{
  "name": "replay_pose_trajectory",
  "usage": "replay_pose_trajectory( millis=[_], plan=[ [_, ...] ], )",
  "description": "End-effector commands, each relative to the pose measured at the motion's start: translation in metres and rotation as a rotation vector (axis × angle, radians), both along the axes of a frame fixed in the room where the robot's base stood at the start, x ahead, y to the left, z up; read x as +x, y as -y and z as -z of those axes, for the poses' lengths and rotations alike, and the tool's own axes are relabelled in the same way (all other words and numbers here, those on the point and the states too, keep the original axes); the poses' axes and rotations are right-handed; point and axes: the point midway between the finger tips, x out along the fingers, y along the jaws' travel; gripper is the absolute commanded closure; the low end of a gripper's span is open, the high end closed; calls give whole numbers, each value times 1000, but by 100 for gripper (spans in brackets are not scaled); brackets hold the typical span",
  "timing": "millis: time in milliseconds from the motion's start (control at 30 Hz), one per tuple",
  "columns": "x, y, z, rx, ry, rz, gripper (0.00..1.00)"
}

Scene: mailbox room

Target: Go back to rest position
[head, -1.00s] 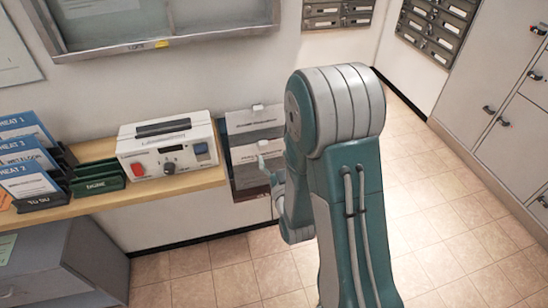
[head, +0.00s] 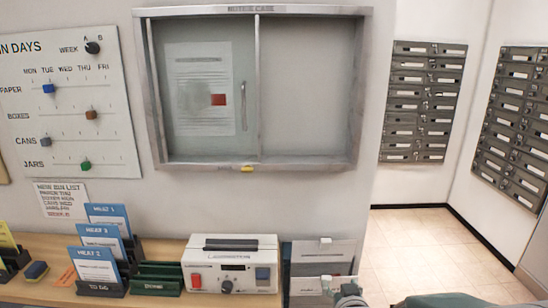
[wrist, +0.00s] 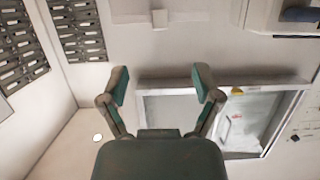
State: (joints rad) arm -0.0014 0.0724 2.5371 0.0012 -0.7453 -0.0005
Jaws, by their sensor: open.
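My gripper (wrist: 161,86) shows in the wrist view with its two green and grey fingers spread wide apart. Nothing is between the fingers, and they touch nothing that I can see. The wrist view looks upside down, with the notice case beyond the fingers. In the head view only teal and grey parts of my arm show at the bottom edge, right of the middle. The fingers cannot be made out there.
The grey-framed notice case (head: 367,88) hangs on the wall. Mailboxes (head: 422,100) are at the right. The tiled floor (head: 415,240) visible there is clear.

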Motion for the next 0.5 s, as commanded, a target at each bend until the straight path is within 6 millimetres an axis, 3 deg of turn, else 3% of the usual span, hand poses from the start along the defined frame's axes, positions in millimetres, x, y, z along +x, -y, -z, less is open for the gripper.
replay_pose_trajectory(
  millis=[267,500],
  plan=[
    [-44,0,-35,0,-234,0,18],
    [-105,0,-58,0,-448,0,18]
  ],
)
